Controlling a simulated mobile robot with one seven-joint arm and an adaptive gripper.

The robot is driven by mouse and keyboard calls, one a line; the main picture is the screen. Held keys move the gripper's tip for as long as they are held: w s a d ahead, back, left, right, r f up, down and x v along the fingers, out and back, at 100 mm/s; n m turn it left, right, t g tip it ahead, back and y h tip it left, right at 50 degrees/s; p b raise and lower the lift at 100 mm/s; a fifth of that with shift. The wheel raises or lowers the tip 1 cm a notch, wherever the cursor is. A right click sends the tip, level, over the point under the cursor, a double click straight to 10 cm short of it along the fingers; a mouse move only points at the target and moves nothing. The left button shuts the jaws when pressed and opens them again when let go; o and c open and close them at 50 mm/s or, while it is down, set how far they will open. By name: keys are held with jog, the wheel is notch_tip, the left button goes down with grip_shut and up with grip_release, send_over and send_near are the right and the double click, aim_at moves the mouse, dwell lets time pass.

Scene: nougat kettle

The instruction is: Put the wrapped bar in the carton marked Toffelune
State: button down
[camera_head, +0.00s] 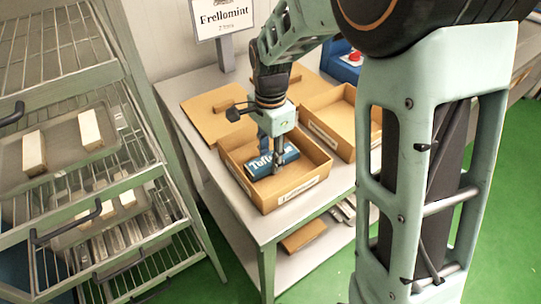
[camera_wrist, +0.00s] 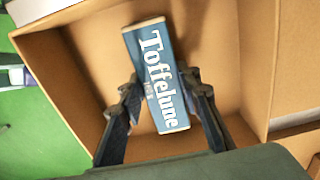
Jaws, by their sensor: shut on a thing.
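The wrapped bar (camera_head: 262,164) is blue with white lettering. In the wrist view the bar (camera_wrist: 155,80) reads Toffelune. My gripper (camera_head: 275,165) points down into an open brown carton (camera_head: 243,186) on the grey table and is shut on the bar. In the wrist view the fingers of my gripper (camera_wrist: 160,112) stand on both sides of the bar, with the carton's bare floor (camera_wrist: 100,60) around it. The bar is inside the carton's walls; I cannot tell whether it touches the floor. The white label (camera_head: 299,189) on the carton's front is too small to read surely.
A second open carton (camera_head: 338,142) stands just behind to the right. Flat cardboard (camera_head: 212,112) lies at the back left, near a sign (camera_head: 222,18) reading Frellomint. A wire rack (camera_head: 85,170) with trays of bars stands at the left. A red button (camera_head: 356,56) is behind.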

jog(key=shift+f, duration=0.15)
jog(key=c, duration=1.3)
grip_release()
jog(key=shift+o, duration=0.3)
jog(key=o, duration=0.3)
jog(key=shift+r+p, duration=3.1)
jog(key=shift+r, duration=0.95)
